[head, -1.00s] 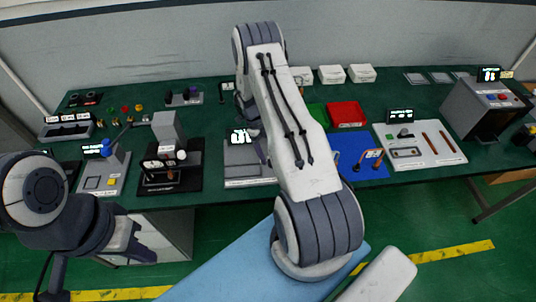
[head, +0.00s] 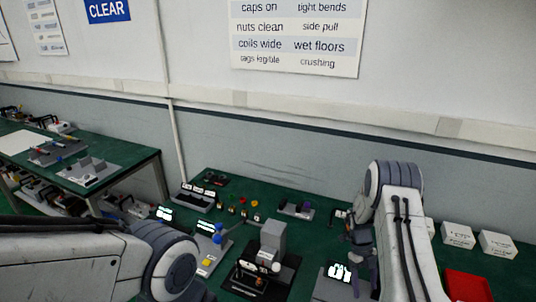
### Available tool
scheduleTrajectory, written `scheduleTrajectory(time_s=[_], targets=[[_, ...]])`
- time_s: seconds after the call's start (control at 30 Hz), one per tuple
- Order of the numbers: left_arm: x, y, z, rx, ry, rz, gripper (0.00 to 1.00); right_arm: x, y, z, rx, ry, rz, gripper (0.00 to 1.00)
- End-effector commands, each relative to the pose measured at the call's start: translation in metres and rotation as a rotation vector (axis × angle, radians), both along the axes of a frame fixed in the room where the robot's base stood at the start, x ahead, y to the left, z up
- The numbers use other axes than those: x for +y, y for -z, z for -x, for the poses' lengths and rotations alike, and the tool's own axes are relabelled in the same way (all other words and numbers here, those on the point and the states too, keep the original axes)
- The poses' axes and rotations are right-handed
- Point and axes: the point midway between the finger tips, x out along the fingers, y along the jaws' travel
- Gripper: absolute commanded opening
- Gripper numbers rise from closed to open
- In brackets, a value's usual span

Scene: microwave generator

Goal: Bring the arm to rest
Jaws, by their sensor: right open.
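My right arm (head: 402,235) rises from the bottom right and bends over at a rounded grey joint. My right gripper (head: 362,274) hangs on the left side of that arm, over the green bench near a small lit display. It is open and partly hidden by the arm, and I see nothing held in it. My left arm (head: 75,262) comes in from the lower left and ends in view at a rounded joint. Its gripper is not in view.
The green bench (head: 331,201) carries a grey block device (head: 272,240), a blue-knobbed panel (head: 212,255), several white boxes (head: 457,236) and a red tray (head: 467,287). Another green table (head: 131,160) stands at the left. A wall with a sign (head: 296,38) is behind.

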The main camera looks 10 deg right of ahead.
Motion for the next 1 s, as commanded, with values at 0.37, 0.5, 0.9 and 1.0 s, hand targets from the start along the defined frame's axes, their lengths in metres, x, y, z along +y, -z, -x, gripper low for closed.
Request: scheduleTrajectory(time_s=[0.37,0.5,0.9,1.0], targets=[[0.000,0.000,0.000,0.000,0.000,0.000,0.00,-0.031,-0.105,-0.077,-0.232,-0.734,0.286,0.71],[0.000,0.000,0.000,0.000,0.000,0.000,0.00,0.001,-0.152,-0.110,-0.334,-1.117,0.332,0.71],[0.000,0.000,0.000,0.000,0.000,0.000,0.00,0.165,-0.225,-0.062,-0.388,-2.218,0.135,0.71],[0.000,0.000,0.000,0.000,0.000,0.000,0.00,0.189,-0.227,-0.023,-0.319,-2.440,0.038,0.71]])
